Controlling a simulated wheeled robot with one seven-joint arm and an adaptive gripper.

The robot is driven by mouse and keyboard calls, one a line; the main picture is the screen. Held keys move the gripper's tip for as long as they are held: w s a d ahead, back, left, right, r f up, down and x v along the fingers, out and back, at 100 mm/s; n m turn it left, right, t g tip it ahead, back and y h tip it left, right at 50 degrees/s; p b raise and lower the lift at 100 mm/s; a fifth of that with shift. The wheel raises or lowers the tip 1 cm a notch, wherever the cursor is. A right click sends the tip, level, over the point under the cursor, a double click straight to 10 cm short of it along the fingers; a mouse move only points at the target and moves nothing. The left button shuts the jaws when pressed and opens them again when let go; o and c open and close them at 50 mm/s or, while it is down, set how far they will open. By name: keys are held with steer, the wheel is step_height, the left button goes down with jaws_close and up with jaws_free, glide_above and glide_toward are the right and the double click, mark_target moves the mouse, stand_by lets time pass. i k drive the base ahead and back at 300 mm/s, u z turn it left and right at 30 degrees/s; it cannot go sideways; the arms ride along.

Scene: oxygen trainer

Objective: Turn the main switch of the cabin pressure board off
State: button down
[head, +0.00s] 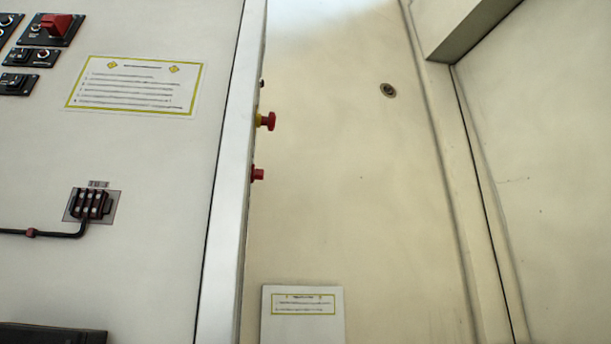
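A pale upright panel (150,230) fills the left of the head view. At its top left is a black plate with a large red switch handle (55,24). I cannot read its label, so I cannot tell whether this is the main switch of the cabin pressure board, or which way it is set. Smaller black switch plates (41,57) sit below and beside it, some cut off by the left edge of the picture. My gripper is not in view.
A placard (137,86) and a black connector (90,204) with a cable are on the panel. Red knobs (267,121) stick out at the panel's right edge. A cream wall (360,200) with a small round fitting (388,90) and a white notice board (302,328) lie beyond.

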mark_target(256, 174)
steer(key=z, duration=1.4)
steer(key=i, duration=1.05)
steer(key=u, duration=2.8)
